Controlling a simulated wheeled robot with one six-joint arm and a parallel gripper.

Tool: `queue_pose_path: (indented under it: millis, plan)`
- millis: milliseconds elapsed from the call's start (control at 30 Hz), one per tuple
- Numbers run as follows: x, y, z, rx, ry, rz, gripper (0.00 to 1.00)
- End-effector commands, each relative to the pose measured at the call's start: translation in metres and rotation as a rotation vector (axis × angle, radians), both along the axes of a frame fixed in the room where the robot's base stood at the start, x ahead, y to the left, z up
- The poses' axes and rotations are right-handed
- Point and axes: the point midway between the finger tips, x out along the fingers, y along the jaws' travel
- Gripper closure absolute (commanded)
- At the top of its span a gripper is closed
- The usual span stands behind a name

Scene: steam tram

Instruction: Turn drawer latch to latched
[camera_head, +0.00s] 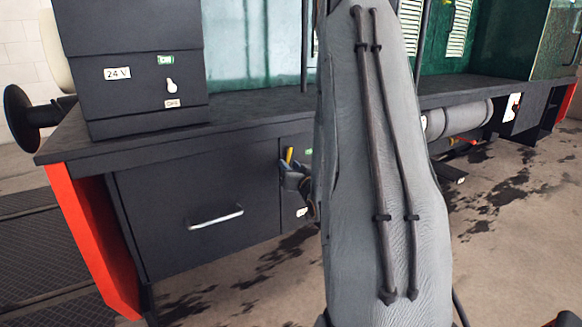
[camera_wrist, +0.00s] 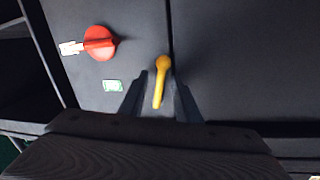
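The drawer latch is a yellow lever (camera_wrist: 159,85) beside the seam at the dark drawer front's edge. In the wrist view its round pivot end is at the top and its bar points down, slightly left. In the head view only a bit of the yellow lever (camera_head: 289,155) shows, pointing up, beside the drawer front (camera_head: 190,195); my gripper hides the rest. My gripper (camera_wrist: 160,100) has its fingers on either side of the lever, with small gaps visible. It also shows in the head view (camera_head: 292,178), partly behind my arm.
The drawer has a metal handle (camera_head: 215,217). A dark 24 V box (camera_head: 135,70) stands on the ledge above.

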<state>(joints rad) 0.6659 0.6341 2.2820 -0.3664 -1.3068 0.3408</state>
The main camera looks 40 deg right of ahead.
Motion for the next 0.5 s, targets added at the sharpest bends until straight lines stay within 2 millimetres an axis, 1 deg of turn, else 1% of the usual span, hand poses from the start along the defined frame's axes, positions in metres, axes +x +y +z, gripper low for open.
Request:
queue_pose_path:
  millis: [200, 300, 367, 500]
  plan:
    - [0.0, 0.0, 0.001, -0.001, -0.001, 0.001, 0.71]
    - [-0.003, 0.001, 0.001, -0.001, -0.001, 0.001, 0.71]
    - [-0.007, 0.002, 0.001, -0.001, -0.001, 0.001, 0.71]
    - [-0.028, 0.008, 0.003, 0.0, 0.0, -0.001, 0.71]
